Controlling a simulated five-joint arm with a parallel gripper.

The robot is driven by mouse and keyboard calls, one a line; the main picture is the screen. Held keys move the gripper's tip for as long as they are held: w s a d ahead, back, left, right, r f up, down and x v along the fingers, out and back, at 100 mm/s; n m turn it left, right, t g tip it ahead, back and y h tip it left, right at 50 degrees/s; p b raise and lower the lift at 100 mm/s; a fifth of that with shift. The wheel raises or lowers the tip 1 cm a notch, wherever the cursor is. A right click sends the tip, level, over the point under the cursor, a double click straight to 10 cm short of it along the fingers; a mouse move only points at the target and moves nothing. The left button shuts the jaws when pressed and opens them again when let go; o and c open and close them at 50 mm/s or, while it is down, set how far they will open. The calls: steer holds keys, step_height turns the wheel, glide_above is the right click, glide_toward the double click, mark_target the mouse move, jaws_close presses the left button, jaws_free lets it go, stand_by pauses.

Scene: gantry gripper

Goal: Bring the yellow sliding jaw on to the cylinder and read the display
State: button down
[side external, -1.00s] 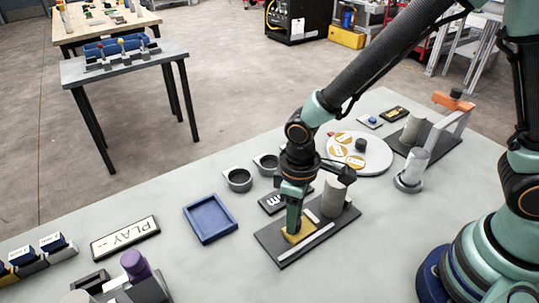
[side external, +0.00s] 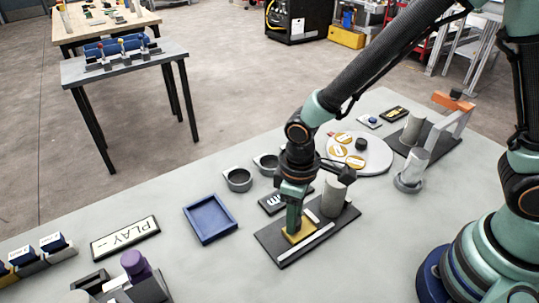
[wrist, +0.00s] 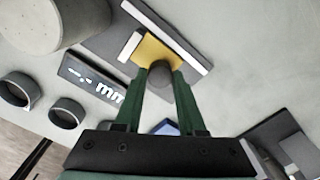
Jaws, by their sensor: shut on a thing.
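The yellow sliding jaw (side external: 299,235) sits on a dark base plate (side external: 284,256) beside a long white rail. It also shows in the wrist view (wrist: 152,48), with a short white bar along its left side. My gripper (wrist: 160,72) is shut on the grey knob of the jaw. The grey cylinder (side external: 333,197) stands upright at the plate's far end. In the wrist view the cylinder (wrist: 45,22) is apart from the jaw, with a gap between. The dark display (side external: 272,204) lies beside the plate. In the wrist view the display (wrist: 90,80) shows "mm"; its number is not legible.
Two grey cups (side external: 238,179) and a blue tray (side external: 210,218) are left of the plate. A round white tray (side external: 372,155) with yellow pieces and a grey post (side external: 411,174) stand behind it. The table in front of the plate is clear.

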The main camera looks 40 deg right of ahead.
mark_target(306, 221)
stand_by(0.4)
steer(key=d, duration=0.3)
steer(key=shift+d, duration=0.35)
steer(key=c, duration=0.5)
jaws_free()
steer(key=shift+r, duration=0.1)
step_height(306, 221, up, 12)
stand_by(0.6)
steer(key=d+r+m+t, duration=0.2)
steer(key=d+r+m, duration=0.1)
steer(key=d, duration=0.4)
steer(key=s+d+r+m+t, duration=0.1)
steer(key=d+r+m+t, duration=0.2)
steer(key=d+r, duration=0.2)
steer(key=shift+s+d+r+m+t, duration=0.3)
steer(key=shift+d+r+m, duration=0.1)
steer(key=shift+d, duration=0.6)
